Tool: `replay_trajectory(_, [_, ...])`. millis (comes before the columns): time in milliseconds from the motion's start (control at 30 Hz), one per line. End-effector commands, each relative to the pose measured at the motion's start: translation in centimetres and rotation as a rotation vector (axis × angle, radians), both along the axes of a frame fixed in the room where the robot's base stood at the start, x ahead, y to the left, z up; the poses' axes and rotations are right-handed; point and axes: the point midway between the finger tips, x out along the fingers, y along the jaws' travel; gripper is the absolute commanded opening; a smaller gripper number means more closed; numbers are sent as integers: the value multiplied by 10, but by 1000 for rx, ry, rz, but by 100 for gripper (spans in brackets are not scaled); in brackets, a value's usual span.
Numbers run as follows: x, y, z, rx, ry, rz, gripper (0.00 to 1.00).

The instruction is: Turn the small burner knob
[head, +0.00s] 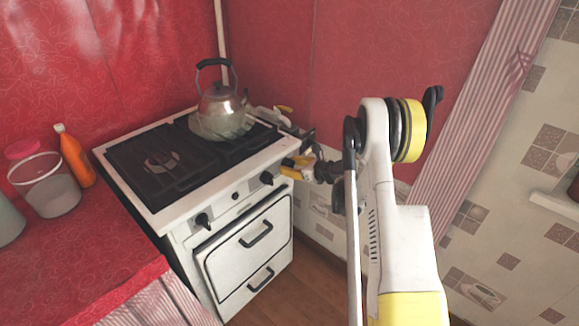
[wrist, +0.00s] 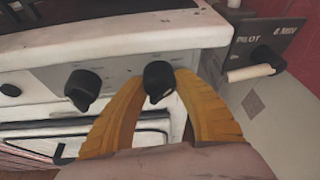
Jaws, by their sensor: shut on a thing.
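The stove (head: 165,215) is white, with a row of dark knobs on its front panel. My gripper (head: 290,168) is at the right end of that panel in the head view. In the wrist view its yellow fingers (wrist: 160,82) stand on either side of a black knob (wrist: 158,80) and are shut on it. The gripper hides this knob in the head view. Another black knob (wrist: 82,88) is just left of the fingers, apart from them; it also shows in the head view (head: 267,178).
A metal kettle (head: 221,105) stands on the back right of the stove top. A grey box with a lever (wrist: 262,50), marked "PILOT", is right of the stove. An orange bottle (head: 74,155) and a clear container (head: 47,190) stand on the red counter (head: 85,245).

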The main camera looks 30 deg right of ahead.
Motion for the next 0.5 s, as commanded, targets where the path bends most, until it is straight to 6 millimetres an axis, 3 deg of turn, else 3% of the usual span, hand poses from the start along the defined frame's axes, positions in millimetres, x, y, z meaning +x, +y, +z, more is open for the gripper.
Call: replay_trajectory(500, [1,0,0,-394,-144,-1,5])
